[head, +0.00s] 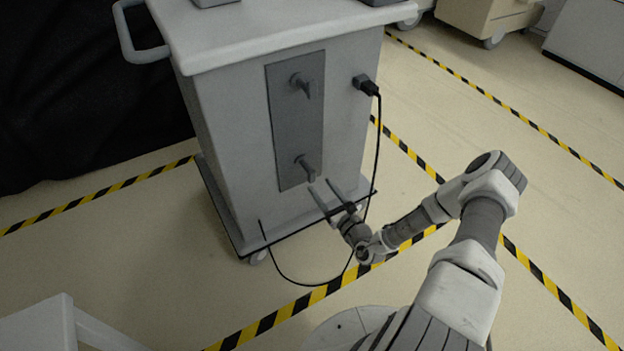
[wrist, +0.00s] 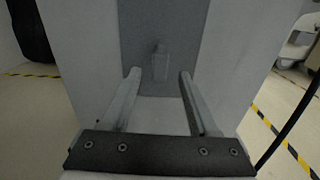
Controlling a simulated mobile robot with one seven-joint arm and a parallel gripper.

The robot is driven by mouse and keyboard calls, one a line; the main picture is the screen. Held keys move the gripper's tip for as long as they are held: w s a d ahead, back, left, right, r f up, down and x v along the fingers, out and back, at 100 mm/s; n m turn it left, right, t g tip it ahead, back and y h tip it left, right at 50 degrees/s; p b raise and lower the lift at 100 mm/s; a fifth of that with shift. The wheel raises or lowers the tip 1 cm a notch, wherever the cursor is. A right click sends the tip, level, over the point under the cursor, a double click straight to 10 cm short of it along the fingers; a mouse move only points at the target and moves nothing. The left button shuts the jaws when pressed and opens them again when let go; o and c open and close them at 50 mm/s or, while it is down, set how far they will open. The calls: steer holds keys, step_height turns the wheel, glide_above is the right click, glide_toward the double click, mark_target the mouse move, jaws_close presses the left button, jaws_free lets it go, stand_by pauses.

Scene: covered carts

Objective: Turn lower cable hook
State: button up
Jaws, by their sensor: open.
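The lower cable hook (head: 305,165) is a small grey hook low on the dark grey panel (head: 296,118) on the cart's end face. In the wrist view the lower hook (wrist: 160,64) stands out from the panel (wrist: 178,30), ahead of and between my fingers. My gripper (head: 322,190) is open and empty, just below and in front of the hook in the head view. Its two fingers also show in the wrist view (wrist: 158,78), apart from each other, with a visible gap short of the hook. The upper hook (head: 300,85) sits near the panel's top.
A black plug (head: 365,84) sits right of the panel. Its black cable (head: 377,150) hangs down the cart's right edge and loops on the floor near my gripper. The cart (head: 225,130) has a side handle (head: 140,50). Striped tape (head: 290,308) marks the floor.

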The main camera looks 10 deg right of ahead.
mark_target(313, 177)
steer(key=b+x, duration=0.1)
steer(key=x, duration=0.5)
steer(key=shift+w+b, duration=0.2)
steer(key=shift+b, duration=0.15)
steer(key=shift+c, duration=0.2)
jaws_close()
